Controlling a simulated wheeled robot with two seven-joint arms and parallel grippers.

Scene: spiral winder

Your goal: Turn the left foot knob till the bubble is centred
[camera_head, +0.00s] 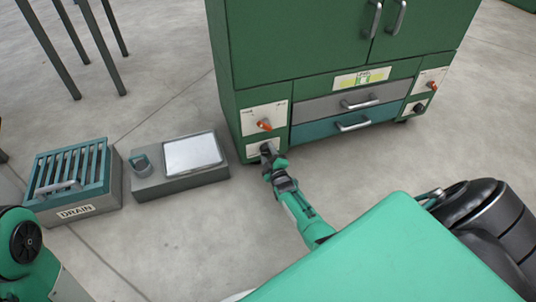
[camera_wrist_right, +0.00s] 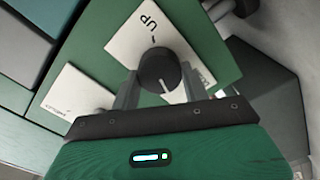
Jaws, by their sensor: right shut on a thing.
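The left foot knob (camera_wrist_right: 158,70) is a round black knob with a pale mark, on a white plate (camera_wrist_right: 126,40) lettered "UP". My right gripper (camera_head: 268,152) is at the lower left front of the green cabinet (camera_head: 300,45) and is shut on this knob, one finger on each side. In the head view the gripper largely hides the knob. The level (camera_head: 362,79) is a pale plate with a yellow-green vial above the drawers; its bubble is too small to place surely. My left gripper is out of view.
An orange knob (camera_head: 264,124) sits just above the gripper. Another orange knob (camera_head: 431,85) and a black knob (camera_head: 420,107) are at the cabinet's right. A grey tray unit (camera_head: 150,188) and a "DRAIN" box (camera_head: 112,196) stand on the floor at left.

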